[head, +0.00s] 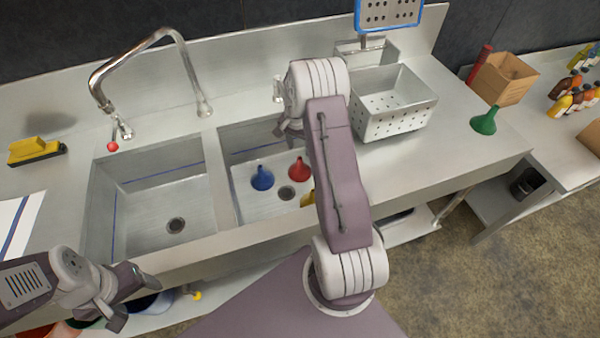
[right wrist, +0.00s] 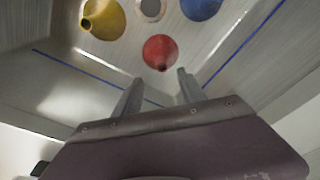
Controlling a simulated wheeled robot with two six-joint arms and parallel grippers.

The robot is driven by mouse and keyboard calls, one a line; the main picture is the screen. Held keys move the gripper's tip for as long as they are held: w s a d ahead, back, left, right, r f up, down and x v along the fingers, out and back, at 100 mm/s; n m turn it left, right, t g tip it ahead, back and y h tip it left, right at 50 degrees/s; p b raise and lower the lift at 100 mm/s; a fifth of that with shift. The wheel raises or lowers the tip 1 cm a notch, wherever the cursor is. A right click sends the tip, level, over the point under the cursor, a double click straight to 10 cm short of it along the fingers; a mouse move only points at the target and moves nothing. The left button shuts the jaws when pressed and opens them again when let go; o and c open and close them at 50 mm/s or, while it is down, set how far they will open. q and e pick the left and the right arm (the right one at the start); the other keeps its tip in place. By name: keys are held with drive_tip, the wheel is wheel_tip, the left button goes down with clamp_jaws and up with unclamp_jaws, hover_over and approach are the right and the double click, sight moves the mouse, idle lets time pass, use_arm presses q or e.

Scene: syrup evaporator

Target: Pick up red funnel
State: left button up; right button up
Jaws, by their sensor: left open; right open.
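The red funnel (head: 299,170) stands in the right sink basin (head: 245,208), right of the blue funnel (head: 262,180). In the right wrist view the red funnel (right wrist: 160,50) lies just beyond my two fingertips, apart from them, with its spout toward the camera. My right gripper (right wrist: 159,80) is open and empty. In the head view, my right gripper (head: 287,132) is at the back of the right basin, partly hidden by its own wrist. My left gripper (head: 132,297) is open and empty at the lower left, in front of the counter.
A yellow funnel (right wrist: 103,18) is also in the right basin, mostly hidden by my right arm in the head view. The left basin (head: 150,205) is empty. A perforated metal basket (head: 400,125) and a green funnel (head: 485,122) stand to the right. A faucet (head: 185,65) rises behind the basins.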

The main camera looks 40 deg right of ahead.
sight(300, 158)
wheel_tip(300, 158, down, 3)
drive_tip(key=shift+w+f, duration=0.1)
drive_tip(key=shift+f, duration=0.05)
drive_tip(key=f, duration=0.5)
drive_tip(key=shift+w+d+f, duration=0.25)
drive_tip(key=shift+w+d, duration=0.1)
clamp_jaws()
